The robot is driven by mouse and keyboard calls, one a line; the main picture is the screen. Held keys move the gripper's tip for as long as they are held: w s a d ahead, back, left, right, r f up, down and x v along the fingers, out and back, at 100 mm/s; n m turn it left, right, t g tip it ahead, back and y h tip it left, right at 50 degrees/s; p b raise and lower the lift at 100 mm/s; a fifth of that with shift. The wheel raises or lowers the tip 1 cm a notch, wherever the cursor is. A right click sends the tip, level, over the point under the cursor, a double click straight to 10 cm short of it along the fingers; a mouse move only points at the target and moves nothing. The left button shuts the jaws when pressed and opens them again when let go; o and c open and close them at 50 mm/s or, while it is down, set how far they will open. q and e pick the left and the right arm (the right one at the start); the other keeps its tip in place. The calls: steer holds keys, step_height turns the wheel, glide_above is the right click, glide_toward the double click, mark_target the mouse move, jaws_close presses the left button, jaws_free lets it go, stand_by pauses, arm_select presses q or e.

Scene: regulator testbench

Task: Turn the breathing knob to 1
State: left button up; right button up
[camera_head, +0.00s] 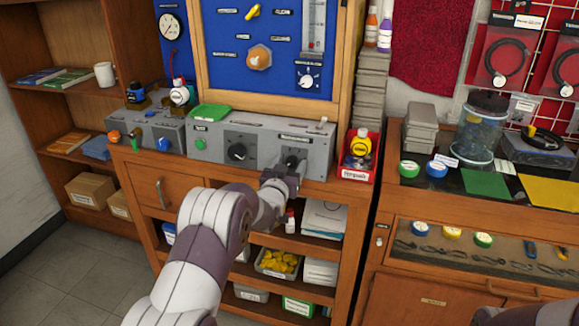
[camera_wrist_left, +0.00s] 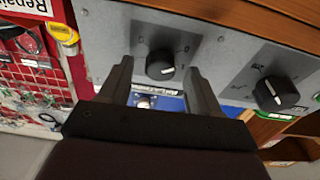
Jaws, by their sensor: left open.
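A grey control box (camera_head: 264,142) stands on the wooden bench with two black knobs on its front. The right knob (camera_head: 292,161) is right at my left gripper (camera_head: 284,180); in the left wrist view this knob (camera_wrist_left: 160,66) sits between the spread fingers, with a light pointer mark at its lower edge. The fingers look open around it, with gaps on both sides; I cannot tell how deep they reach. The other knob (camera_head: 238,152) is to the left, and also shows in the left wrist view (camera_wrist_left: 276,94). Labels are too small to read. My right gripper is out of sight.
A red box (camera_head: 358,163) with a yellow bottle stands just right of the control box. A smaller grey box (camera_head: 146,128) with coloured knobs is to the left. A blue panel (camera_head: 276,50) rises behind. Open shelves lie below the bench top.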

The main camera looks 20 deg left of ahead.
arm_select(q)
steer(key=shift+w, duration=0.15)
steer(key=c, duration=1)
steer(key=shift+c, duration=0.2)
steer(key=shift+f+m+h+b, duration=0.15)
steer(key=shift+m+h+b, duration=0.15)
steer(key=shift+m+b, duration=0.65)
steer(key=m+b, duration=0.1)
steer(key=m, duration=0.2)
steer(key=shift+a+h, duration=0.1)
steer(key=shift+h, duration=0.2)
steer(key=m+h+b, duration=0.1)
steer(key=m, duration=0.3)
steer(key=shift+g+b, duration=0.3)
steer(key=shift+m+b, duration=0.3)
steer(key=shift+m, duration=0.85)
steer(key=shift+r+g, duration=0.2)
steer(key=shift+g, duration=0.1)
